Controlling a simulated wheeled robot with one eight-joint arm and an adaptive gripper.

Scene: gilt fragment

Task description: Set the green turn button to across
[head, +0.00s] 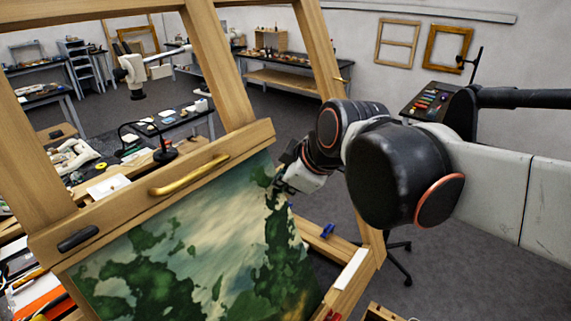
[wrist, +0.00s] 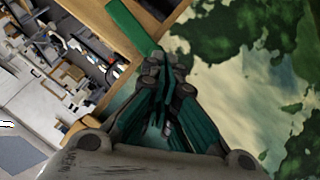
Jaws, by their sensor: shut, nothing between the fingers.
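The green turn button (wrist: 131,25) shows in the wrist view as a flat green bar near the top, running slantwise from upper left to lower right over the wooden frame. Its lower right end comes close to my fingertips. I cannot tell whether they touch. My gripper (wrist: 160,66) is shut and empty, its fingers together at the edge of the green and cream painting (wrist: 240,82). In the head view my gripper (head: 277,184) is at the right edge of the painting (head: 185,255), near its upper right corner, and I cannot make out the green button there.
A blue turn button (head: 328,231) and a red piece (head: 333,316) sit lower on the wooden frame's right side. A black piece (head: 77,238) and a brass handle (head: 190,175) are on the upper rail. Cluttered benches stand behind; floor on the right is mostly clear.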

